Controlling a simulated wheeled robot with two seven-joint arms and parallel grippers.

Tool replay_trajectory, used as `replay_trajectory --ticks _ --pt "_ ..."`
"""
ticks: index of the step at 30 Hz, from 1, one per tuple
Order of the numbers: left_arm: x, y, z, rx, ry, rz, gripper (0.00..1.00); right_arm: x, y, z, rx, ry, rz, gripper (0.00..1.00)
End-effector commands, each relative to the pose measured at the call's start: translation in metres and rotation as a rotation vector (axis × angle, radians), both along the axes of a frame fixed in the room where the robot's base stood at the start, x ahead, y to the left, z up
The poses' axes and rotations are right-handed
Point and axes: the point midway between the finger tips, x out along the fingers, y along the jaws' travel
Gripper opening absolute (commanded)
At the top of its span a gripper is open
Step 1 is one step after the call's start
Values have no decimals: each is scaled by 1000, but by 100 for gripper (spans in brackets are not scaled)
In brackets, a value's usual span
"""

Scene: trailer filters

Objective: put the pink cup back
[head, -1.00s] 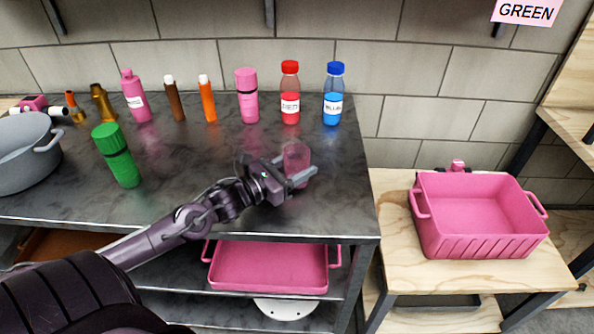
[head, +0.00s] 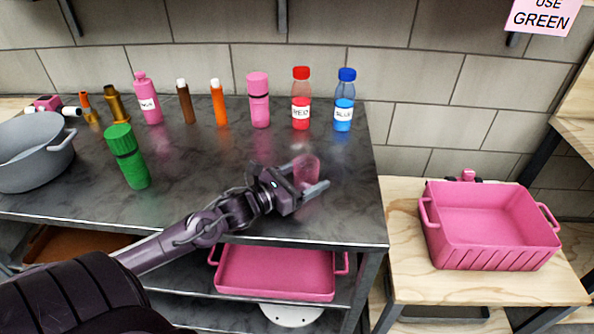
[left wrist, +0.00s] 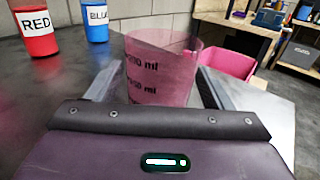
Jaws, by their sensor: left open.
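The pink cup (head: 307,169) is a see-through pink measuring cup with dark millilitre marks. It stands upright near the right front of the dark counter. My left gripper (head: 307,187) is open at the cup, with its fingers on either side of it. In the left wrist view the cup (left wrist: 160,68) rises between the two fingers, and its lower part is hidden behind the gripper body. I cannot tell whether either finger touches it. My right gripper is not in view.
A red bottle (head: 301,100) and a blue bottle (head: 344,102) stand behind the cup, with a pink flask (head: 258,100) to their left. A green bottle (head: 127,157) and a grey pot (head: 30,160) are further left. A pink bin (head: 490,255) sits on the wooden table at right.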

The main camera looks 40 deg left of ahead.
Motion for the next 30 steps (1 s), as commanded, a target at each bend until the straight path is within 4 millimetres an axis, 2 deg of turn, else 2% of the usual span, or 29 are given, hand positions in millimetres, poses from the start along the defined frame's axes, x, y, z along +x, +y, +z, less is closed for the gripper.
replay_trajectory --ticks 5,24,30 --pt "-12 4 0 0 2 1 74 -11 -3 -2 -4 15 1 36" --pt "-101 33 1 -2 3 2 74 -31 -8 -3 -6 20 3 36" --pt "-113 37 2 -1 1 1 74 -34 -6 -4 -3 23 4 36"
